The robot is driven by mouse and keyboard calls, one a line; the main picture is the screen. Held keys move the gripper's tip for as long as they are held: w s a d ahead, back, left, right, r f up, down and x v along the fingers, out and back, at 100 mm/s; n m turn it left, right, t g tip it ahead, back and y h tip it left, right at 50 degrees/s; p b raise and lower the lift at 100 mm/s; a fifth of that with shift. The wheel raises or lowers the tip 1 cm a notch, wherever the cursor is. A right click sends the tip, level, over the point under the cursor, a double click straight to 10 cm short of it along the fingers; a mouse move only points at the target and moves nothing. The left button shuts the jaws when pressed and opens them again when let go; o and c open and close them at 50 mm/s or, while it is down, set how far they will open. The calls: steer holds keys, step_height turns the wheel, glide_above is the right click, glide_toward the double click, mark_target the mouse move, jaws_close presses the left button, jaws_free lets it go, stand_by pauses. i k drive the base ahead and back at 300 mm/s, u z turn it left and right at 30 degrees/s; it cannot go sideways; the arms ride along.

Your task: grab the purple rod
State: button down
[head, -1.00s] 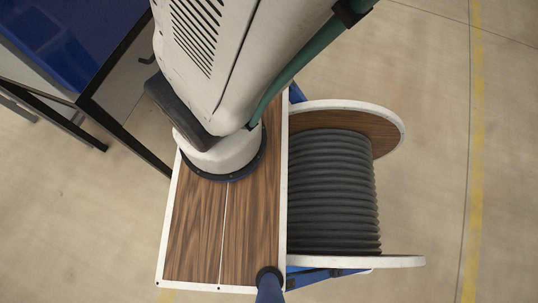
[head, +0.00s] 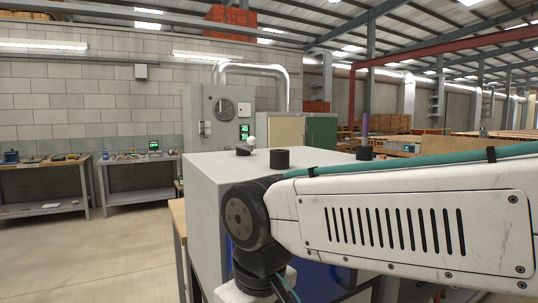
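A thin purple rod (head: 365,126) stands upright in the head view, right of centre. Its lower end meets a short black cylinder (head: 365,153) on top of a large pale grey box (head: 215,175); whether it sits in a hole there I cannot tell. My white arm crosses the lower right of the view in front of the box and hides much of it. My gripper is out of view, so its place relative to the rod does not show.
A wider black cylinder (head: 279,158) and a small black piece with a white top (head: 244,149) also stand on the box. A grey cabinet (head: 212,118) with a dial is behind. Workbenches (head: 45,165) line the left wall. The floor at lower left is clear.

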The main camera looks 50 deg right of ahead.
mark_target(365, 115)
steer(key=z, duration=1.75)
steer(key=k, duration=0.5)
steer(key=u, duration=0.95)
steer(key=i, duration=0.7)
steer(key=z, duration=0.05)
